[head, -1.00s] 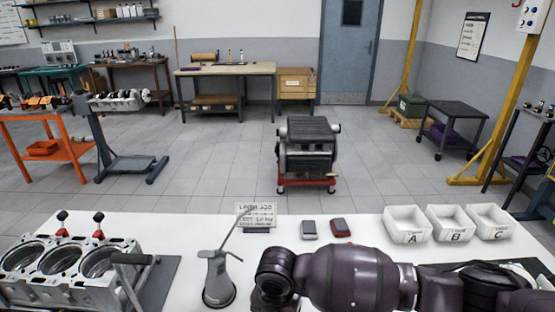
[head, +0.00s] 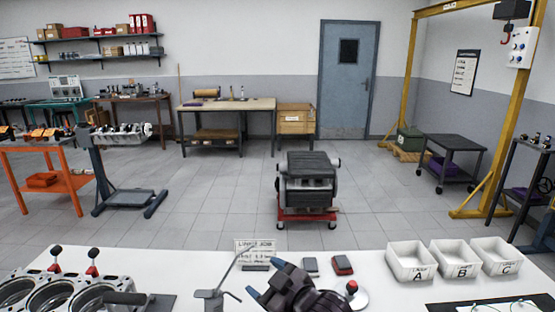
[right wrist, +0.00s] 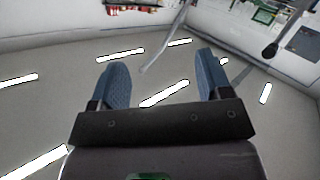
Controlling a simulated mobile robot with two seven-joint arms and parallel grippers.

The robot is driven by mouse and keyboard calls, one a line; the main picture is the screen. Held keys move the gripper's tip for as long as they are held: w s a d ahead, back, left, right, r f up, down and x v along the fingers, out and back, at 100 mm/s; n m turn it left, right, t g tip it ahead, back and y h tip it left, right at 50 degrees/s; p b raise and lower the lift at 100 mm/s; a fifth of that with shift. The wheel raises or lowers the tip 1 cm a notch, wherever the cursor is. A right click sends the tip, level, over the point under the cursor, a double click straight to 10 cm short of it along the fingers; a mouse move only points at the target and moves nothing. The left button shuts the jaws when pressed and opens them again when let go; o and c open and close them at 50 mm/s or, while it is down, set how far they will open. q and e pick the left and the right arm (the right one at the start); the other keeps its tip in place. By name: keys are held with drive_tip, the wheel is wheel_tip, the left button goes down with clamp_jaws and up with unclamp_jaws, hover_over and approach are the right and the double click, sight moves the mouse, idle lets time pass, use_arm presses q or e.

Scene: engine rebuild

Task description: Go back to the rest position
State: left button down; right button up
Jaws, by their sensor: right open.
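My right gripper (head: 265,278) is at the bottom middle of the head view, above the white bench (head: 385,285), beside the oil can (head: 210,300) and its thin spout. In the right wrist view its two blue fingers (right wrist: 163,82) stand wide apart with nothing between them, and the ceiling with its light strips lies beyond. The gripper points upward. My left gripper is in neither view.
A red-knobbed round piece (head: 352,298) sits right of my arm. Bins A (head: 411,262), B (head: 455,260) and C (head: 497,257) stand at right. An engine on a red stand (head: 307,185) is beyond the bench.

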drive_tip(key=s+d+f+m+t+h, duration=0.1)
drive_tip(key=s+d+f+m+h, duration=0.1)
drive_tip(key=d+f+m, duration=0.3)
drive_tip(key=s+d+f+m+t+h, duration=0.1)
drive_tip(key=s+d+f+h, duration=0.1)
drive_tip(key=d, duration=0.6)
drive_tip(key=s+d+f+m+t+h, duration=0.1)
drive_tip(key=s+d+f+m+h, duration=0.1)
drive_tip(key=d+f+h, duration=0.3)
drive_tip(key=s+d+f+m+g+h, duration=0.1)
drive_tip(key=s+d+f+m, duration=0.1)
drive_tip(key=s+d+f, duration=0.4)
drive_tip(key=s+d+f+m+g+b, duration=0.1)
drive_tip(key=s+d+f, duration=0.4)
drive_tip(key=s, duration=0.6)
drive_tip(key=shift+s+d+f+m+g+h, duration=0.25)
drive_tip(key=shift+d+f+m+g+h, duration=0.25)
drive_tip(key=shift+f, duration=0.45)
